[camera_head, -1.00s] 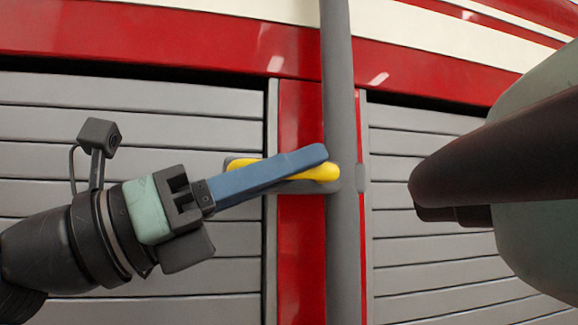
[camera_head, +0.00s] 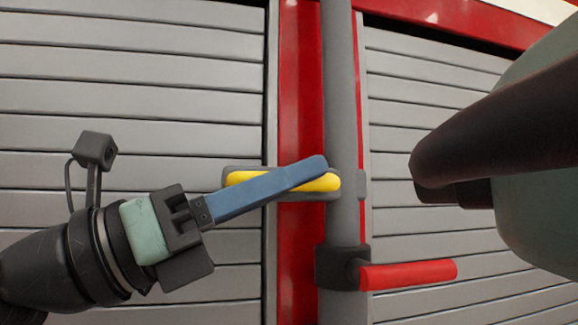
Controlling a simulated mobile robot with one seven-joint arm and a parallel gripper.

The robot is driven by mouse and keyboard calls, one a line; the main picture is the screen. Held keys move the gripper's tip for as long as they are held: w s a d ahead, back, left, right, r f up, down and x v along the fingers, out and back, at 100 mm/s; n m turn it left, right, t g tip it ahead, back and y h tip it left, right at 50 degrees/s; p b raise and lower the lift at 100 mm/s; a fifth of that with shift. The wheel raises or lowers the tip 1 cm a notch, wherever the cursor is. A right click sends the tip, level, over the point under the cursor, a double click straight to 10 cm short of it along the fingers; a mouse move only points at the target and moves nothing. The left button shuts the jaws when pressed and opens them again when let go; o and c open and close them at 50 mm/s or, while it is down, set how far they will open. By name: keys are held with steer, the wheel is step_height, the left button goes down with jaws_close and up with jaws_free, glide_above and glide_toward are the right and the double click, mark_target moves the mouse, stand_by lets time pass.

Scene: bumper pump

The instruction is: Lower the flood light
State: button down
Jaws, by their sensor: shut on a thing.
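The flood light's grey vertical pole (camera_head: 342,110) runs down in front of the red and grey truck side. A yellow handle (camera_head: 236,179) on a dark grey mount sticks out to the left of the pole. My gripper (camera_head: 312,170) comes from the left, its blue fingers shut on the yellow handle and covering part of it. The lamp head itself is not in view.
A dark collar with a red lever (camera_head: 410,275) sits on the pole below the yellow handle, the lever pointing right. Grey slatted shutters (camera_head: 130,80) lie behind on both sides. My own dark and green body parts fill the right edge.

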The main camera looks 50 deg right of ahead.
steer(key=shift+d+f+b, duration=0.1)
steer(key=shift+f+b, duration=0.35)
steer(key=shift+f, duration=0.75)
steer(key=c, duration=1.1)
jaws_free()
steer(key=shift+a, duration=0.2)
steer(key=b+v, duration=0.3)
steer(key=v, duration=0.9)
steer(key=shift+w+a+f, duration=0.15)
steer(key=shift+w+a, duration=0.1)
steer(key=shift+a, duration=0.05)
